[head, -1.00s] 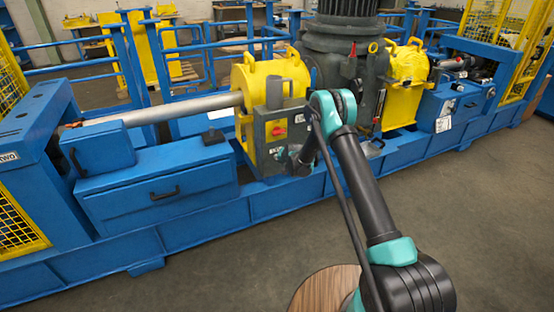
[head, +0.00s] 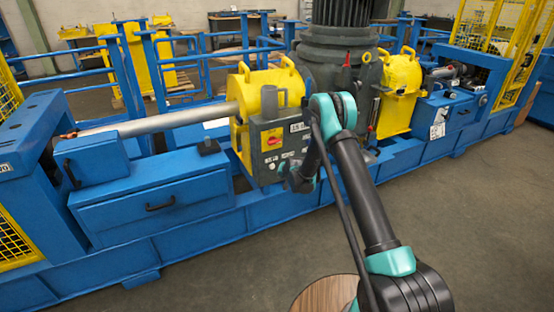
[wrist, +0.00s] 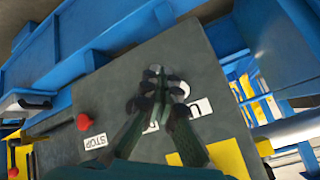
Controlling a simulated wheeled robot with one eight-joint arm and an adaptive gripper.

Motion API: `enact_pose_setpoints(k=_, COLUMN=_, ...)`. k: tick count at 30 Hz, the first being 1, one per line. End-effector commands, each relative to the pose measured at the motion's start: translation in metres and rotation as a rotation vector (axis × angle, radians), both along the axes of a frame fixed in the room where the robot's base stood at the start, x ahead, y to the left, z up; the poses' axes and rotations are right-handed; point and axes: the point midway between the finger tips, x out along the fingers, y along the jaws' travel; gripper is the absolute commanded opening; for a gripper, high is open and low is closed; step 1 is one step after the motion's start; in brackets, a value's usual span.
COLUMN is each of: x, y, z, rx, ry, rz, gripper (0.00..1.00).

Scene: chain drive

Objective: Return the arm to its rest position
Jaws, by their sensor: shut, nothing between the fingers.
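My arm reaches up from the bottom right in the head view, its elbow bent in front of the machine. My gripper (head: 298,184) hangs below that bend, small and partly hidden, in front of the grey control box (head: 263,166). In the wrist view my gripper (wrist: 158,82) has its two dark fingers together with nothing between them. The grey panel face (wrist: 205,75) fills the view behind the fingers. Its red button (wrist: 85,121) and STOP label (wrist: 95,142) are to the left of the fingers. I cannot tell whether the fingertips touch the panel.
The blue machine base (head: 200,236) runs across the view, with yellow housings (head: 402,88) and a dark central motor (head: 340,50). A long metal shaft (head: 165,121) lies at the left. A round wooden top (head: 325,294) is below my arm. Grey floor (head: 470,215) is open at the right.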

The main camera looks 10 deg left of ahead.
Motion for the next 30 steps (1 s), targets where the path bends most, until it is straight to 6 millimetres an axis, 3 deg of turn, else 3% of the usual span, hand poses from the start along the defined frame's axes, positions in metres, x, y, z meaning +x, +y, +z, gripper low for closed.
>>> enact_pose_setpoints(k=5, x=-0.007, y=-0.021, z=0.03, rx=-0.023, ry=0.009, rz=-0.002, gripper=0.0)
enact_pose_setpoints(k=14, x=-0.053, y=-0.09, z=0.118, rx=-0.112, ry=0.044, rz=0.002, gripper=0.0)
enact_pose_setpoints(k=21, x=-0.109, y=-0.145, z=0.177, rx=-0.178, ry=0.077, rz=0.008, gripper=0.0)
enact_pose_setpoints(k=30, x=-0.201, y=-0.208, z=0.227, rx=-0.255, ry=0.126, rz=0.017, gripper=0.0)
